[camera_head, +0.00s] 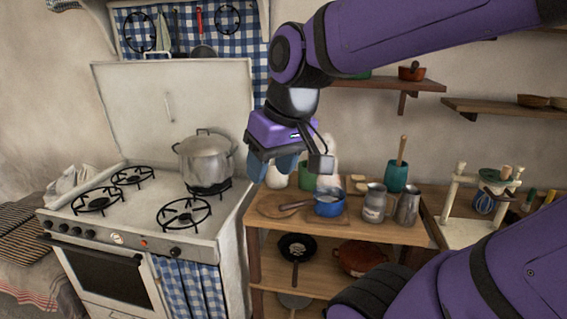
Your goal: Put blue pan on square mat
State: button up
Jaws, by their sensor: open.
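The small blue pan (329,205) stands upright on the wooden counter right of the stove, its brown handle pointing left. A thin brown flat piece shows around its base; I cannot tell for sure whether it is the square mat. My gripper (272,171) hangs above the counter's left end, pointing down, up and to the left of the pan. Its fingers are apart with nothing between them, and it does not touch the pan.
A round wooden board (272,206) lies left of the pan. Metal jugs (374,204) and a teal utensil pot (397,178) stand close on its right and behind. A steel pot (205,160) is on the stove (140,232). Lower shelves hold a black pan (296,248).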

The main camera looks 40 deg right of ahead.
jog(key=shift+s+a+r+n+t+h, duration=0.15)
jog(key=shift+s+r+t, duration=0.25)
jog(key=shift+s, duration=0.45)
jog(key=shift+s+d+r+n+t+h, duration=0.15)
jog(key=shift+s+r+t+h, duration=0.2)
jog(key=shift+s, duration=0.45)
jog(key=shift+a+f, duration=0.1)
